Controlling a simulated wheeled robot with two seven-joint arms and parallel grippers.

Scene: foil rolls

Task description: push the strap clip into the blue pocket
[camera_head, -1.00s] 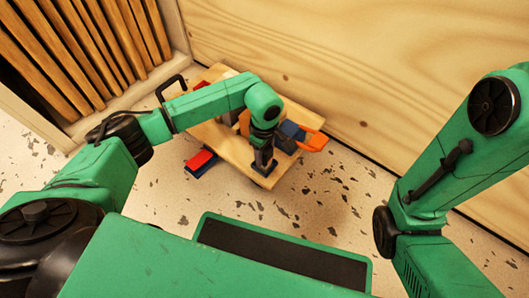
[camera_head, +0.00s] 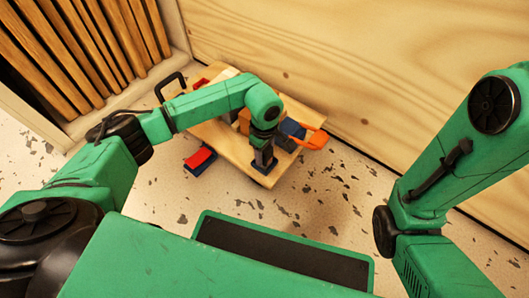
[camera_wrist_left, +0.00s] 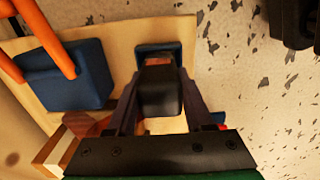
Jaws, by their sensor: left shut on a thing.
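My left gripper (camera_head: 265,158) points down at the near corner of the wooden board. In the left wrist view its two fingers (camera_wrist_left: 158,108) are shut on a dark block, which I take to be the strap clip (camera_wrist_left: 160,97). A small blue piece, which looks like the blue pocket (camera_wrist_left: 157,49), lies just beyond the clip and shows in the head view as a dark blue patch (camera_head: 265,167). The clip overlaps the pocket in the wrist view. I cannot tell whether it is inside it. My right gripper is out of view.
On the board (camera_head: 234,150) stands a blue box (camera_head: 292,128) with orange handles (camera_head: 317,139), close to the gripper. A red and blue block (camera_head: 200,160) lies on the speckled floor.

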